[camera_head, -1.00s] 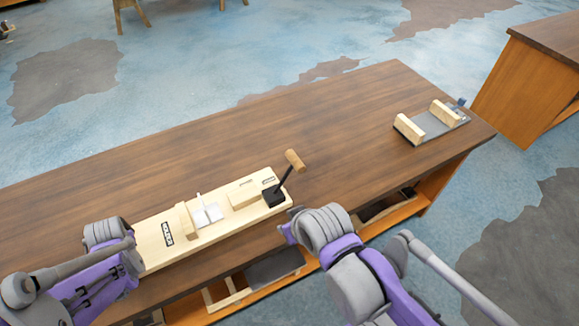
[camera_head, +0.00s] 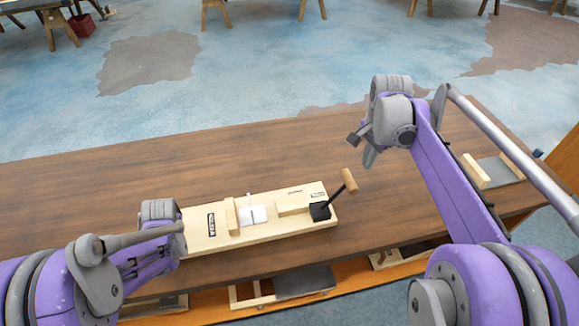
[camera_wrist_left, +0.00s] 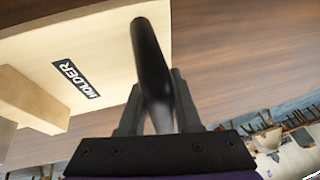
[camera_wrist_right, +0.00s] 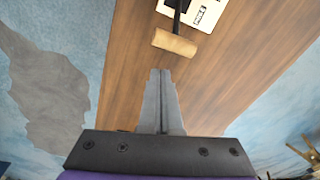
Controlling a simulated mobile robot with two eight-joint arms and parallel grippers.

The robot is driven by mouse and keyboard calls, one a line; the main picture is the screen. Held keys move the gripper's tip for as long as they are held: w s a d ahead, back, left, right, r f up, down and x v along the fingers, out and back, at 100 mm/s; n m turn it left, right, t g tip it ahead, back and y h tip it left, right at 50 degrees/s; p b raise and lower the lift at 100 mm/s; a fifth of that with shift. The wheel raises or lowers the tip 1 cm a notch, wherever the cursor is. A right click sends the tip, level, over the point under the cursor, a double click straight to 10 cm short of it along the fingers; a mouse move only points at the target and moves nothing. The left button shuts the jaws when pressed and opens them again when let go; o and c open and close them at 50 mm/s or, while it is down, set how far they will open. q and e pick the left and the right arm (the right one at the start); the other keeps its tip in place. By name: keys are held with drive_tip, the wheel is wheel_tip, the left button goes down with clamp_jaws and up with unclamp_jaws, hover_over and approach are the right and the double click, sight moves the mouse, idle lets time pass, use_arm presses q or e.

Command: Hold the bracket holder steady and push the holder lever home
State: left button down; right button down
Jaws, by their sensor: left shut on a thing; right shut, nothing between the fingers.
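The bracket holder (camera_head: 262,234) is a pale wooden board with blocks and a label, lying on the brown table. Its lever (camera_head: 347,188) has a dark shaft and a wooden handle, tilted up and to the right at the board's right end. In the left wrist view my left gripper (camera_wrist_left: 155,85) is shut on a black handle (camera_wrist_left: 150,50) at the board's end, by the HOLDER label (camera_wrist_left: 76,78). My right gripper (camera_head: 368,158) is raised beyond the lever, shut and empty. In the right wrist view the lever handle (camera_wrist_right: 175,42) lies ahead of its fingertips (camera_wrist_right: 160,75).
A grey plate with two wooden blocks (camera_head: 474,171) sits at the table's right end, partly behind my right arm. The table (camera_head: 100,186) is clear behind the board. Shelves with parts (camera_head: 285,285) show below its front edge.

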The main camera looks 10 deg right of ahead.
drive_tip(key=w+d+f+m+g, duration=0.1)
drive_tip(key=w+d+f+m, duration=0.1)
drive_tip(key=w+d+m, duration=0.15)
wheel_tip(320, 180, down, 9)
drive_tip(key=d, duration=0.1)
use_arm(q)
drive_tip(key=shift+d, duration=0.1)
use_arm(e)
drive_tip(key=shift+s+a+r, duration=0.15)
drive_tip(key=shift+a+r, duration=0.1)
drive_tip(key=shift+a, duration=0.4)
drive_tip(key=shift+s+a+r, duration=0.15)
drive_tip(key=shift+a+r, duration=0.05)
drive_tip(key=shift+a, duration=0.4)
drive_tip(key=shift+s+a+r, duration=0.15)
drive_tip(key=shift+a+r, duration=0.1)
drive_tip(key=shift+a, duration=0.4)
drive_tip(key=shift+n, duration=0.25)
drive_tip(key=shift+a, duration=0.1)
